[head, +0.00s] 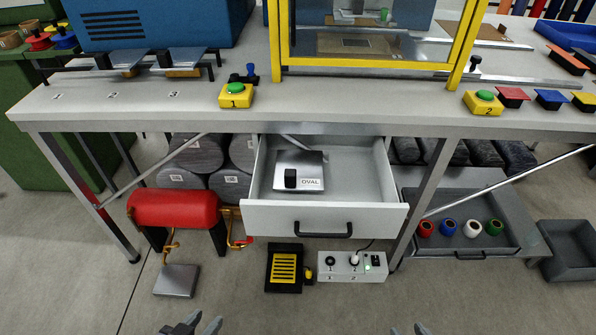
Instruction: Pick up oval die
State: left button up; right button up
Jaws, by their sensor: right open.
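The oval die (312,164) is a silvery rectangular block with a black knob and an "OVAL" label. It lies in the pulled-out white drawer (268,219), towards its left side. The drawer has a black handle on its front and is otherwise mostly bare inside. My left gripper (207,319) is at the bottom edge, its fingertips apart with nothing seen between them. My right gripper (408,330) barely shows at the bottom edge, open. Both are on the near side of the drawer, clear of the die. The rest of both grippers is out of frame.
The grey bench top (190,102) overhangs the drawer's back. Below stand a red tank (173,208), a black-and-yellow pedal (285,268) and a white switch box (352,266). A grey tray (462,239) with coloured rings is right of the drawer. The floor in front is mostly clear.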

aim_at(299, 171)
jog(key=j+z, duration=0.1)
jog(key=z, duration=1.4)
jog(key=k+j, duration=0.35)
jog(key=j, duration=0.15)
jog(key=k+j+z, duration=0.1)
jog(key=k+j, duration=0.25)
jog(key=j, duration=0.15)
jog(key=i, duration=0.45)
